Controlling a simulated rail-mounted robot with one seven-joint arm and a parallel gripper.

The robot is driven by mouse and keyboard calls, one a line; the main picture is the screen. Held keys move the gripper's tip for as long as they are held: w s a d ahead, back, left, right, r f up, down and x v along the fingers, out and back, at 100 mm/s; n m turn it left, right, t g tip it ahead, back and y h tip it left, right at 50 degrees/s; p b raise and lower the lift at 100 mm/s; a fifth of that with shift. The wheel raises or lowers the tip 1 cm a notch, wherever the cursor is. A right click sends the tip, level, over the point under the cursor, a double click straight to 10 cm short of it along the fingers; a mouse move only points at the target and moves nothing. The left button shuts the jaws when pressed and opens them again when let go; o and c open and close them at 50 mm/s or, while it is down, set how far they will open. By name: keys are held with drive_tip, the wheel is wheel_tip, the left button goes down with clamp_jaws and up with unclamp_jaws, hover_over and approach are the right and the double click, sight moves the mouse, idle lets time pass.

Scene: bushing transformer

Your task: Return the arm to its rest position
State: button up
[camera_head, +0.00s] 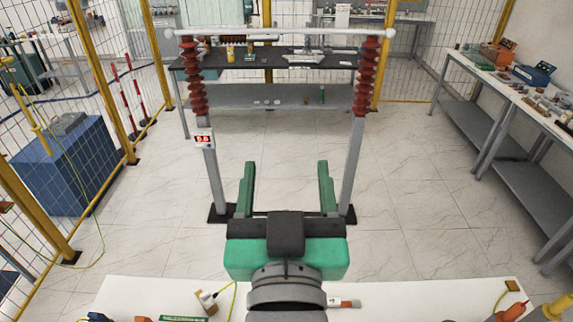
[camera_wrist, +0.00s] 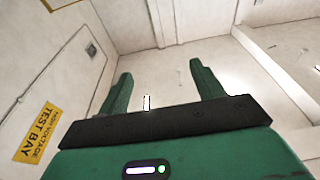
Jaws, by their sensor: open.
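My gripper (camera_head: 285,190) is green and black, with two green fingers spread wide apart. In the head view it is held up in the middle, above the near edge of a white table, with its fingers pointing away from me. Nothing is between the fingers. In the wrist view my gripper (camera_wrist: 160,92) is open and empty, facing pale walls and a yellow "TEST BAY" sign (camera_wrist: 36,132). Beyond the gripper stand two grey posts with red-brown ribbed insulators (camera_head: 192,75), joined by a white bar (camera_head: 280,32) on top.
The white table (camera_head: 420,295) with small items lies below my gripper. A blue box (camera_head: 70,165) stands at left behind yellow-framed mesh fencing (camera_head: 95,70). A bench with tools (camera_head: 510,85) lines the right side. A dark table (camera_head: 270,58) stands behind the posts. The tiled floor between is clear.

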drive_tip(key=s+r+t, duration=0.4)
drive_tip(key=s+r, duration=0.4)
drive_tip(key=r, duration=0.3)
drive_tip(key=shift+t, duration=0.3)
